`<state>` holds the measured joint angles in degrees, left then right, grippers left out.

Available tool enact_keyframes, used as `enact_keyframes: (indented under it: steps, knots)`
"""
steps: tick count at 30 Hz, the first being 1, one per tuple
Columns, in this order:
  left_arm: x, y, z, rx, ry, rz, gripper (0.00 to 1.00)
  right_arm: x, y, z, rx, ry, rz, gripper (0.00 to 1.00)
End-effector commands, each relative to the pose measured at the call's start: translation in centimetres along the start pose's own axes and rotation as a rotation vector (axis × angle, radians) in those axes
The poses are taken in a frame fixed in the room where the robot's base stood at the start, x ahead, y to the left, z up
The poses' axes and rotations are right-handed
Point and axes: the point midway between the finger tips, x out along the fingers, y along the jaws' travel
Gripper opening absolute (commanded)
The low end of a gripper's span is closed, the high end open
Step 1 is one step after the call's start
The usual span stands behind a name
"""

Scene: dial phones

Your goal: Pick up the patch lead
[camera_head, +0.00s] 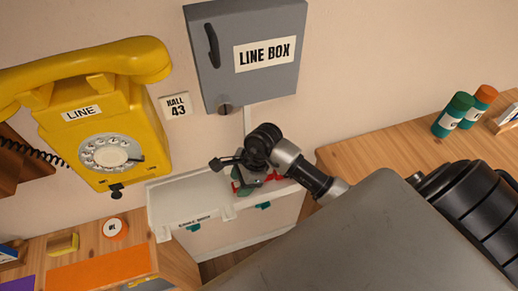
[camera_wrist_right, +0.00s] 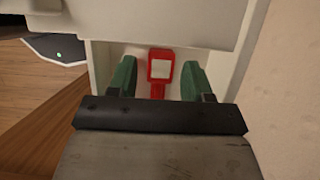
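A red piece with a pale square face (camera_wrist_right: 160,68) lies inside a white open-topped bin; I take it to be the patch lead, though no cord shows clearly. Only a bit of red shows in the head view, beside my gripper. My right gripper (camera_wrist_right: 158,78) has its two green fingers apart, one on each side of the red piece, with visible gaps. In the head view my right gripper (camera_head: 246,186) reaches down into the right part of the white bin (camera_head: 160,213). My left gripper is out of view.
A grey line box (camera_head: 213,78) and a yellow dial phone (camera_head: 148,122) hang on the wall above the bin. Wooden surfaces flank it; green and orange-capped jars (camera_head: 453,116) stand at the right. An orange mat (camera_head: 100,271) lies at the lower left.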

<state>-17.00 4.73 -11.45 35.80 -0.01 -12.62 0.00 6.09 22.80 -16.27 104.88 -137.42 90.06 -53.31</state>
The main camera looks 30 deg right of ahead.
Motion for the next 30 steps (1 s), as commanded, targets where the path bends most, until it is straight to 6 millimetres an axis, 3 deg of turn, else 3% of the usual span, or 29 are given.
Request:
enact_keyframes:
  steps: [1,9,20,28,30]
  knots:
    - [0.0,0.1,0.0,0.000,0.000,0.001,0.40,0.0,0.0,0.0,0.000,0.000,0.000,0.42]
    - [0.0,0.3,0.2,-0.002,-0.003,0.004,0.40,-0.1,0.0,0.0,0.000,0.000,0.000,0.04]
    - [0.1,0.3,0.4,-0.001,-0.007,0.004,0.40,-0.6,-0.1,0.2,-0.002,0.001,-0.002,0.03]
    - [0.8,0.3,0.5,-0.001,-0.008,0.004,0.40,-4.1,-0.1,1.6,-0.005,0.001,-0.005,0.03]
    - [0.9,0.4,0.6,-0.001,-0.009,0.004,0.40,-5.0,0.9,0.6,-0.001,0.004,-0.002,0.03]
